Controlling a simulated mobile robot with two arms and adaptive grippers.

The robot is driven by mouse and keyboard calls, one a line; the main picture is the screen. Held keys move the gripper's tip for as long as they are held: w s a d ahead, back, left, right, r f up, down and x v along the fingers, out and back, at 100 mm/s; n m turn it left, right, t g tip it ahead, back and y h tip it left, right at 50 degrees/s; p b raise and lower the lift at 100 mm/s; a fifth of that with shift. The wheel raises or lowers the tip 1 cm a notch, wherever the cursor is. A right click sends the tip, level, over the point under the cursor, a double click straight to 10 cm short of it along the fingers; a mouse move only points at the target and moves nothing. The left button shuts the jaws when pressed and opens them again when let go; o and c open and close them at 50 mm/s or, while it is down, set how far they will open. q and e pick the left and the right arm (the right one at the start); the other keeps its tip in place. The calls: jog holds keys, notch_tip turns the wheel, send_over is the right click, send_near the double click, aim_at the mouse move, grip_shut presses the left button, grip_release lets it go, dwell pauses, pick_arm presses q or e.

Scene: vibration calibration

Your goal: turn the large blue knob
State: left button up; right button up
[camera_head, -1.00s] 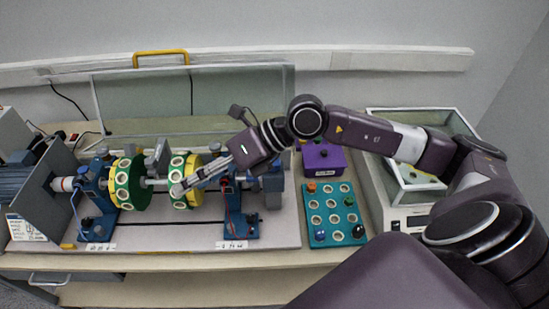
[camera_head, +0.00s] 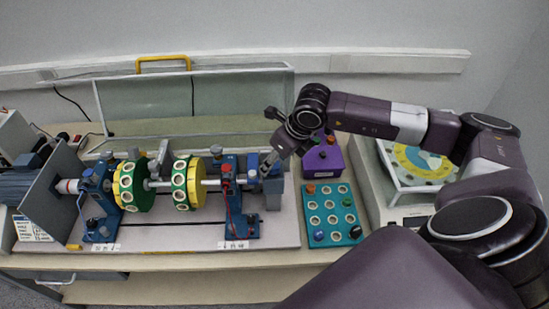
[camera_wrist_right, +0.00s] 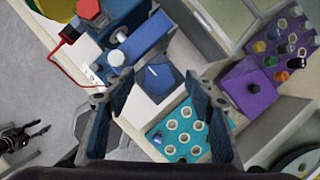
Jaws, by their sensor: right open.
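The large blue knob (camera_wrist_right: 163,76) shows in the right wrist view as a dark blue faceted piece at the end of the shaft rig. My left gripper (camera_wrist_right: 24,136) shows small at the wrist view's left edge.
The rig has two green-yellow discs (camera_head: 131,184) on a shaft. Right of it are a purple box (camera_head: 324,160) and a teal tray with holes (camera_head: 332,213). A scale (camera_head: 403,216) stands farther right. A raised clear cover (camera_head: 150,100) is behind the rig.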

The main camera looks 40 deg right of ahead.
jog(key=shift+w+f, duration=0.1)
jog(key=shift+f, duration=0.3)
